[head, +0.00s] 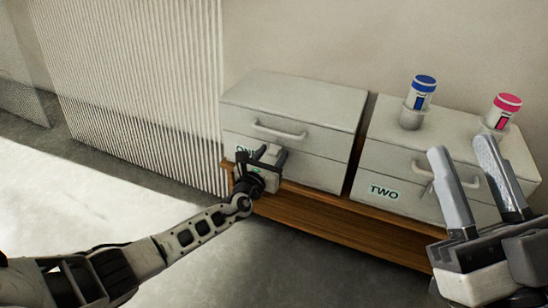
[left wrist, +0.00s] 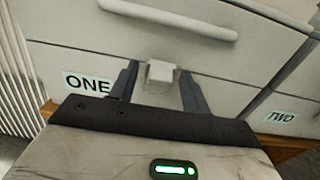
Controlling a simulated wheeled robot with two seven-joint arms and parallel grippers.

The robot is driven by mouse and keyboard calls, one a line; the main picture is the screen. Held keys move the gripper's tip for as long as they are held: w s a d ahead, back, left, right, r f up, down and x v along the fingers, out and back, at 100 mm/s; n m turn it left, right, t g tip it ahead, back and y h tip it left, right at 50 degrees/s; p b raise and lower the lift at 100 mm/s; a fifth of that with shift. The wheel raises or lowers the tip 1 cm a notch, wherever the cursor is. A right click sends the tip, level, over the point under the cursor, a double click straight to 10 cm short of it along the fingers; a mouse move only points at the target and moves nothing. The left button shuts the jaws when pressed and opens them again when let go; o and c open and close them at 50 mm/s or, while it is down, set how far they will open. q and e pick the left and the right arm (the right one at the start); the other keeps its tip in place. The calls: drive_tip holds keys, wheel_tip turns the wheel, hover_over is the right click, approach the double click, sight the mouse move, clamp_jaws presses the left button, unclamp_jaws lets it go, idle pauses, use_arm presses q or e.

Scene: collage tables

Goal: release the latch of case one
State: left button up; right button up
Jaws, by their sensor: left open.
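Case one (head: 292,102) is a grey-white box with a lid, a bar handle and a label ONE, partly hidden by my left gripper in the head view. In the left wrist view its label (left wrist: 87,83) and handle (left wrist: 178,19) show clearly. The latch (left wrist: 160,72) is a small pale block on the front below the handle. My left gripper (head: 269,153) is open at the front of case one, with one finger on each side of the latch in the left wrist view. I cannot tell whether they touch it. My right gripper (head: 460,148) is open and empty, in front of case two.
Case two (head: 385,155) stands right of case one on a wooden bench (head: 330,212). A blue-capped bottle (head: 420,92) and a pink-capped bottle (head: 502,111) stand in holders on its top. A ribbed panel (head: 150,85) is at the left. The floor in front is clear.

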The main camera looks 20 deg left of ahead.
use_arm(q)
drive_tip(key=shift+w, duration=0.85)
drive_tip(key=c, duration=0.8)
drive_tip(key=t, duration=0.1)
drive_tip(key=s+f+t, duration=0.1)
drive_tip(key=t, duration=0.2)
drive_tip(key=shift+s+f, duration=0.25)
drive_tip(key=shift+f, duration=0.1)
use_arm(e)
drive_tip(key=shift+s+r+n+y, duration=0.45)
drive_tip(key=shift+r+n+y, duration=0.15)
drive_tip(key=shift+n+y, duration=0.45)
use_arm(q)
drive_tip(key=o, duration=0.8)
drive_tip(key=shift+s, duration=0.1)
